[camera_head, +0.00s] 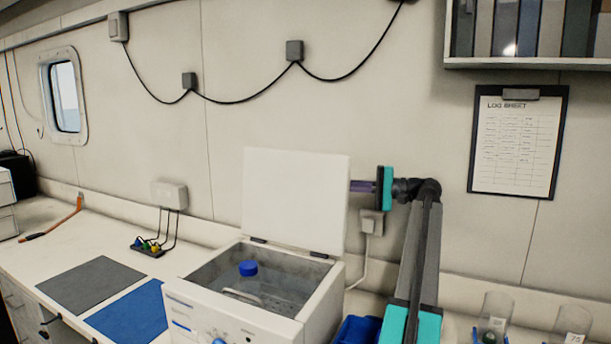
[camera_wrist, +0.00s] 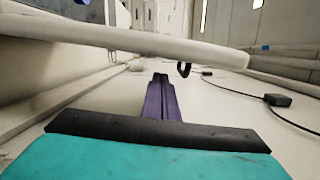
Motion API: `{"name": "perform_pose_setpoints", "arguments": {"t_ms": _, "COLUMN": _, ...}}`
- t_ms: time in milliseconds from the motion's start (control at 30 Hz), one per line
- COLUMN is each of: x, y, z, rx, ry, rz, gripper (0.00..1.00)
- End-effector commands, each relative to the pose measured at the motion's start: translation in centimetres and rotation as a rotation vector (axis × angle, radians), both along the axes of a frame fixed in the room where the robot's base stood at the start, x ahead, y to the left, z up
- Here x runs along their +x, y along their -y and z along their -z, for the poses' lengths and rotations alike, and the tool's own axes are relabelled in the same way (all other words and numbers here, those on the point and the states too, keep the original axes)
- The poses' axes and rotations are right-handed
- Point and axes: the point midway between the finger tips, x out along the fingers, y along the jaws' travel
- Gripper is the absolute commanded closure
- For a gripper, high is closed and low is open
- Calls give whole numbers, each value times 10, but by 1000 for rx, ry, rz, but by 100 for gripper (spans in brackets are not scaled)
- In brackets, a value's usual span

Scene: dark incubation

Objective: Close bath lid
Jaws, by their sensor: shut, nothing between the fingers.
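The bath (camera_head: 325,321) is a white box with an open basin on the bench. Its white lid (camera_head: 297,200) stands upright, hinged at the basin's back edge. A blue-capped bottle (camera_head: 248,268) sits inside the basin. My gripper (camera_head: 354,186) is at the lid's right edge, near its upper part, with its purple fingers pointing left; their tips seem to pass behind the lid. In the wrist view the shut fingers (camera_wrist: 160,85) lie close to a pale slab (camera_wrist: 120,40) that looks like the lid. I cannot tell whether they touch. The gripper holds nothing.
The wall (camera_head: 410,110) is close behind the lid, with a hanging cable (camera_head: 235,102) and a clipboard (camera_head: 517,142). Clear beakers (camera_head: 571,325) stand at the right. A grey mat (camera_head: 90,284) and a blue mat (camera_head: 130,315) lie left of the bath.

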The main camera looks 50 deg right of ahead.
Motion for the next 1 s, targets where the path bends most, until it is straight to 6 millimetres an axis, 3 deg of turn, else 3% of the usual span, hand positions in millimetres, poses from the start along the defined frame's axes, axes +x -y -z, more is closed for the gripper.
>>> {"name": "perform_pose_setpoints", "arguments": {"t_ms": 200, "x": 27, "y": 1, "z": -10, "rx": 32, "ry": 31, "rz": -68, "gripper": 100}}
{"name": "perform_pose_setpoints", "arguments": {"t_ms": 767, "x": 31, "y": -2, "z": -11, "rx": 35, "ry": 36, "rz": -77, "gripper": 100}}
{"name": "perform_pose_setpoints", "arguments": {"t_ms": 1000, "x": 48, "y": -12, "z": -13, "rx": 35, "ry": 35, "rz": -77, "gripper": 100}}
